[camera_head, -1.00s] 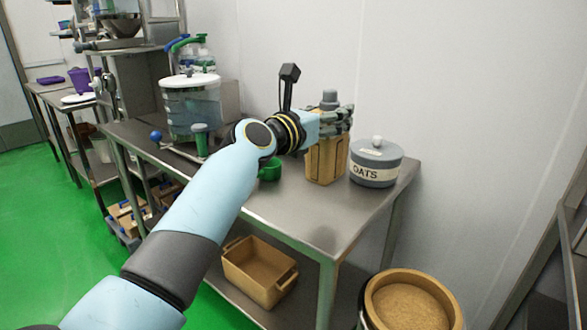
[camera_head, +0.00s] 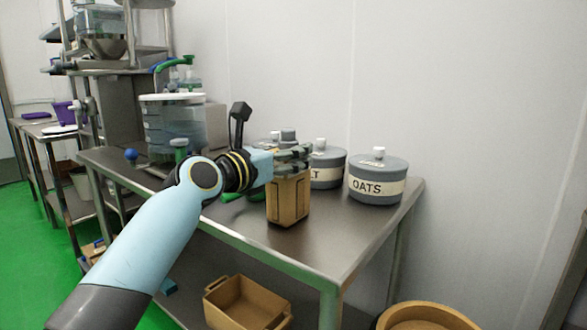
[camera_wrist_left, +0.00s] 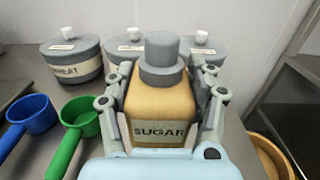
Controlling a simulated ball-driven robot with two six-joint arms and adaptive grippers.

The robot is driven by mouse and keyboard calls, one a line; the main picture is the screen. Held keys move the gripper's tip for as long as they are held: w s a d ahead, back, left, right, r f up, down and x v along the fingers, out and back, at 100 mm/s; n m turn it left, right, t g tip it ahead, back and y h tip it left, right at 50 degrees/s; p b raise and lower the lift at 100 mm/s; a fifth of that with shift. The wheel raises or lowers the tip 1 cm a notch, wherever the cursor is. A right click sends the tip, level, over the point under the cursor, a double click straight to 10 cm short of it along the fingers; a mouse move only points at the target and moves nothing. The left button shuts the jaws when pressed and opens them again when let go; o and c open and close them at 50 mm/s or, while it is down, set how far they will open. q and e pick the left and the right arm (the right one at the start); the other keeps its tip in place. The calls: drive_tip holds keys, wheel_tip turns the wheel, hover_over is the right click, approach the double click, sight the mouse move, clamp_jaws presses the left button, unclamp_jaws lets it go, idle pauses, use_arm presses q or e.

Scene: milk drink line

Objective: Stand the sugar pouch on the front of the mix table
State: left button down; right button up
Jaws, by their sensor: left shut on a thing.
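The sugar pouch is a tan block-shaped pack with a grey cap and a label reading SUGAR. In the head view the sugar pouch (camera_head: 289,200) is upright at the front part of the steel mix table (camera_head: 335,237); whether its base touches the top I cannot tell. My left gripper (camera_head: 292,158) is shut around its upper part. In the left wrist view the sugar pouch (camera_wrist_left: 160,100) sits between both fingers of the left gripper (camera_wrist_left: 163,98). My right gripper is not in view.
An OATS canister (camera_head: 378,180) and another grey canister (camera_head: 326,167) stand behind. A WHEAT canister (camera_wrist_left: 72,57), a green scoop (camera_wrist_left: 78,125) and a blue scoop (camera_wrist_left: 30,118) are left of the pouch. A clear tank (camera_head: 172,125) stands at the left. The table's right front is clear.

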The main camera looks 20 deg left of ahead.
use_arm(q)
drive_tip(key=shift+s+a+r, duration=0.1)
drive_tip(key=shift+r, duration=0.15)
drive_tip(key=shift+f, duration=0.15)
drive_tip(key=c, duration=0.8)
unclamp_jaws()
drive_tip(key=shift+f, duration=0.15)
drive_tip(key=shift+c, duration=0.2)
drive_tip(key=o, duration=0.4)
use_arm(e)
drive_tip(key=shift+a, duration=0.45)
